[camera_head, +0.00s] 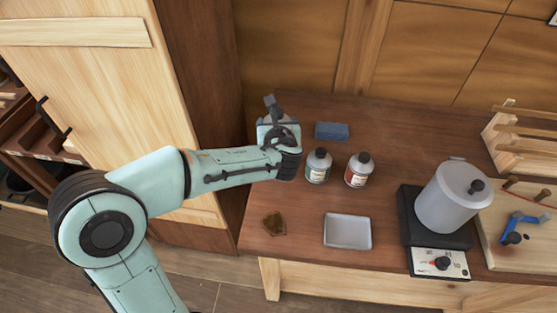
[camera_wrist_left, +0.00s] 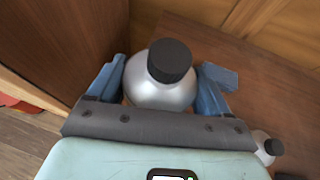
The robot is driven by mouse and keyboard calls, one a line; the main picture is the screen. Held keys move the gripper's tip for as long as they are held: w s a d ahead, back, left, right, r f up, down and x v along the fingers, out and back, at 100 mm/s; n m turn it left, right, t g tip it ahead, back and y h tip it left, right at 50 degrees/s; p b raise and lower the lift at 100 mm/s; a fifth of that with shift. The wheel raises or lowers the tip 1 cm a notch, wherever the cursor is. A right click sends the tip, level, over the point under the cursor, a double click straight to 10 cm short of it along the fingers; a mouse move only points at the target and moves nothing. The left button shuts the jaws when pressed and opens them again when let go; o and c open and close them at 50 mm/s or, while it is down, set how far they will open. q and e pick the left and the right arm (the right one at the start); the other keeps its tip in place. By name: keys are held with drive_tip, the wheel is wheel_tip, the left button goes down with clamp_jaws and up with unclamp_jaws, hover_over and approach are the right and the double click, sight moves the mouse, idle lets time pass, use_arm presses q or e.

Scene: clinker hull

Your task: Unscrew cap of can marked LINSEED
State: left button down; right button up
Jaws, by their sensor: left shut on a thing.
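My left gripper (camera_head: 278,122) is at the back left of the bench. In the left wrist view its two fingers (camera_wrist_left: 162,82) are shut on the body of a silver can (camera_wrist_left: 160,95) with a black cap (camera_wrist_left: 169,60). The can's label does not show, and in the head view the hand mostly hides it. Two more black-capped cans stand to the right of the hand: one with a pale greenish label (camera_head: 318,167) and one with a reddish label (camera_head: 358,170). Their lettering is too small to read. My right gripper is not in view.
A blue block (camera_head: 332,130) lies behind the cans. A pale tray (camera_head: 347,244) and a brown patch (camera_head: 273,224) are near the front edge. A lidded pot (camera_head: 452,200) stands on a dark hotplate (camera_head: 422,247) at right. A tall cabinet (camera_head: 105,90) borders the left.

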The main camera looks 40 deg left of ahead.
use_arm(q)
wheel_tip(320, 180, down, 12)
drive_tip(key=b, duration=0.3)
drive_tip(key=shift+w+f, duration=0.1)
drive_tip(key=shift+f, duration=0.1)
drive_tip(key=shift+f, duration=0.2)
unclamp_jaws()
drive_tip(key=shift+r, duration=0.25)
drive_tip(key=v, duration=1.2)
drive_tip(key=shift+p, duration=0.4)
